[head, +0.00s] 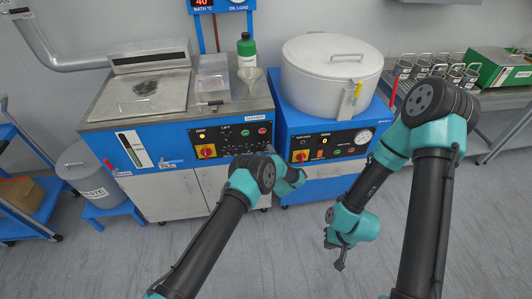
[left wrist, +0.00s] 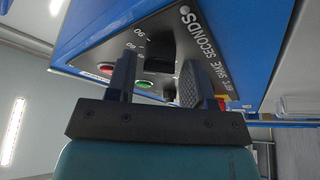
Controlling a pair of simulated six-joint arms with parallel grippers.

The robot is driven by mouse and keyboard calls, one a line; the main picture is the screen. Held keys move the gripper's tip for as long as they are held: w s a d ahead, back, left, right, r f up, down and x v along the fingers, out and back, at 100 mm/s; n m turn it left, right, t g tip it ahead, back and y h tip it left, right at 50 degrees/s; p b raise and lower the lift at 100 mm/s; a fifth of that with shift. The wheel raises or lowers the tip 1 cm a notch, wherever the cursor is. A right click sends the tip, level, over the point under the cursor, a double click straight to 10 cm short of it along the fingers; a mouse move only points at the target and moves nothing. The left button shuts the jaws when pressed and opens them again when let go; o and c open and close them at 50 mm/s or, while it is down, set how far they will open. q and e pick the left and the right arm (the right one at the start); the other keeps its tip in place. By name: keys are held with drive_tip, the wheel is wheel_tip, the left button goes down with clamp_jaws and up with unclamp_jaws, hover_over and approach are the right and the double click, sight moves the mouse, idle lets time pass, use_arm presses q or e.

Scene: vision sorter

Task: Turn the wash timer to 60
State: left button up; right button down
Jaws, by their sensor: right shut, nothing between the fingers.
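The left wrist view shows a dark control panel (left wrist: 210,30) tilted, lettered with what reads as SHAKE SECONDS and the numbers 90 and 60. A black knob-like block (left wrist: 160,52) stands there; I cannot tell where it points. My left gripper (left wrist: 159,66) is open, its fingers at either side of the block; contact is unclear. In the head view that gripper is mostly hidden by my own wrist, near the cleaner's panel (head: 228,141). No label reading wash timer is legible. My right gripper (head: 340,265) is shut and empty, over the floor, away from the panels.
A red button (left wrist: 106,69) and a green button (left wrist: 144,85) sit close to my left fingers. The second blue machine (head: 285,122) carries a white lidded drum (head: 330,70) and a gauge (head: 363,137). A waste bin (head: 88,175) stands left. The floor in front is clear.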

use_arm(q)
drive_tip(key=shift+o, duration=0.8)
drive_tip(key=v, duration=1.7)
drive_tip(key=shift+s, duration=0.15)
